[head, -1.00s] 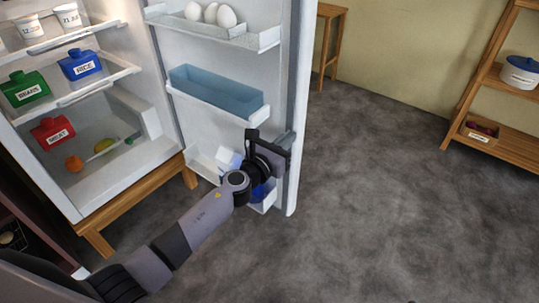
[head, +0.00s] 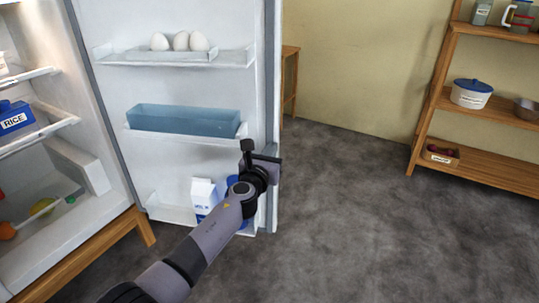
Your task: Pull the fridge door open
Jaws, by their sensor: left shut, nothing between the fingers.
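The fridge door (head: 180,90) stands wide open, its inner side with shelves facing me. The fridge body (head: 85,170) is at the left, its inside showing. My left gripper (head: 262,165) is at the door's free edge, low down, in front of the bottom door shelf. It is shut with nothing seen between its fingers; its fingertips are partly hidden, and I cannot tell whether they touch the edge. My right gripper is not in view.
Eggs (head: 180,41), a blue bin (head: 185,119) and a milk carton (head: 203,197) stand on the door shelves. A wooden shelf rack (head: 432,125) stands at the right. The grey floor (head: 350,220) between is clear.

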